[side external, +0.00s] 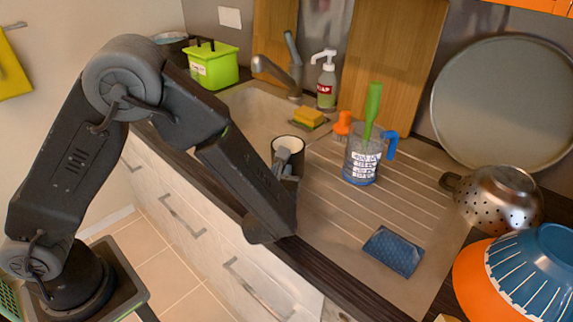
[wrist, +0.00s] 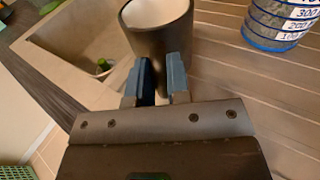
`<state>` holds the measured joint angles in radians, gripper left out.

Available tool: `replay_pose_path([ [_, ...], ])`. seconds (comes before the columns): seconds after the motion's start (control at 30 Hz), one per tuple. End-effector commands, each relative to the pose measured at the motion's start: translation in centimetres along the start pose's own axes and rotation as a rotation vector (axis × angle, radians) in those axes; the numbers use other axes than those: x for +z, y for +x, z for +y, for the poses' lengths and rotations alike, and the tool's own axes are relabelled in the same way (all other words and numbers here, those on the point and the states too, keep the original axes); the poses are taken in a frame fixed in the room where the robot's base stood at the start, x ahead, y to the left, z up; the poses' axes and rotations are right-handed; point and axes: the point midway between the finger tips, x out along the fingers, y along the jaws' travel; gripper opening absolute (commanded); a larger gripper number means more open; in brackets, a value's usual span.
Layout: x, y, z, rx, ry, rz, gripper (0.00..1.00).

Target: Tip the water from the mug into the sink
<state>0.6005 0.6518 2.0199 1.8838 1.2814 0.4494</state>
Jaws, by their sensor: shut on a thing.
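The mug (side external: 277,153) is dark outside and white inside. It looks roughly upright at the right edge of the sink (side external: 240,106), beside the ribbed drainboard. My gripper (side external: 286,161) is shut on the mug's near side, partly covering it. In the wrist view the mug (wrist: 158,42) stands just beyond the two fingertips of my gripper (wrist: 160,78), its rim cut by the top edge. The sink basin (wrist: 50,58) lies to its left, with a small green thing inside. I cannot tell water in the mug, nor whether its base touches the surface.
A measuring jug (side external: 362,164) holding a green-handled utensil stands right of the mug. Behind are the faucet (side external: 272,70), a yellow sponge (side external: 308,117), an orange brush (side external: 343,124) and a soap bottle (side external: 327,84). A blue cloth (side external: 393,251) and metal colander (side external: 499,201) lie right.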

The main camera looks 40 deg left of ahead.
Motion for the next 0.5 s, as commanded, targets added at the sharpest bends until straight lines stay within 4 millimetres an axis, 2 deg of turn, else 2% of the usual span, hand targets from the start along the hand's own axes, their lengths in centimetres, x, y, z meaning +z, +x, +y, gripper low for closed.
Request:
replay_pose_path([
  [0.5,1.01,-0.09,-0.03,0.000,-0.003,-0.004,0.00],
])
